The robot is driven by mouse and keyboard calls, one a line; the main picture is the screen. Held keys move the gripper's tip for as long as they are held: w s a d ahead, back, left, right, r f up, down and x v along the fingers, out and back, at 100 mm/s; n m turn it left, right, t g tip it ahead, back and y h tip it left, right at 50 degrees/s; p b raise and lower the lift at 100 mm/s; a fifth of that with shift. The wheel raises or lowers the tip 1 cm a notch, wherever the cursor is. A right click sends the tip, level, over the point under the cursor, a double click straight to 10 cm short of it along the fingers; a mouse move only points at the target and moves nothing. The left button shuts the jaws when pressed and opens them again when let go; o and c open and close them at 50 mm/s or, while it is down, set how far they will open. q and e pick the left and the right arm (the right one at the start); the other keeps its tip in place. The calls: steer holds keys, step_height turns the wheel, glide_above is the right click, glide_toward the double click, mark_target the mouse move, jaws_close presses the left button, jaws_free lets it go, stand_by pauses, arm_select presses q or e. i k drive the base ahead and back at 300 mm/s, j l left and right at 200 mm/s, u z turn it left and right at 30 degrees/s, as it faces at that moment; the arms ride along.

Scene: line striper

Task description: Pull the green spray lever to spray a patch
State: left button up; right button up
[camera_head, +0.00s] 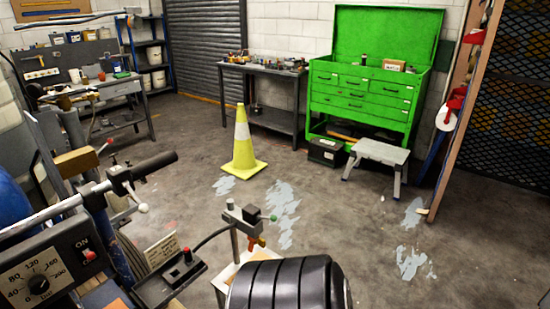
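The line striper fills the lower left, with a black hand grip (150,167) on its handlebar and a dial panel (42,280). A small green part (272,217) sticks out to the right of a dark block (246,216) on a grey post. An orange-red piece (257,241) hangs below it. I cannot tell whether the green part is the spray lever. Light grey patches lie on the floor: a long one (282,205), a small one by the cone (225,185), and others at the right (410,262). Neither gripper shows.
A yellow cone (243,150) stands on open floor ahead. Behind are a green tool cabinet (365,95), a step stool (378,155) and a workbench (262,72). A black ribbed rounded object (285,285) fills the bottom centre. The floor at centre right is mostly clear.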

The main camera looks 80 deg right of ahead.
mark_target(273, 218)
steer(key=z, duration=2.55)
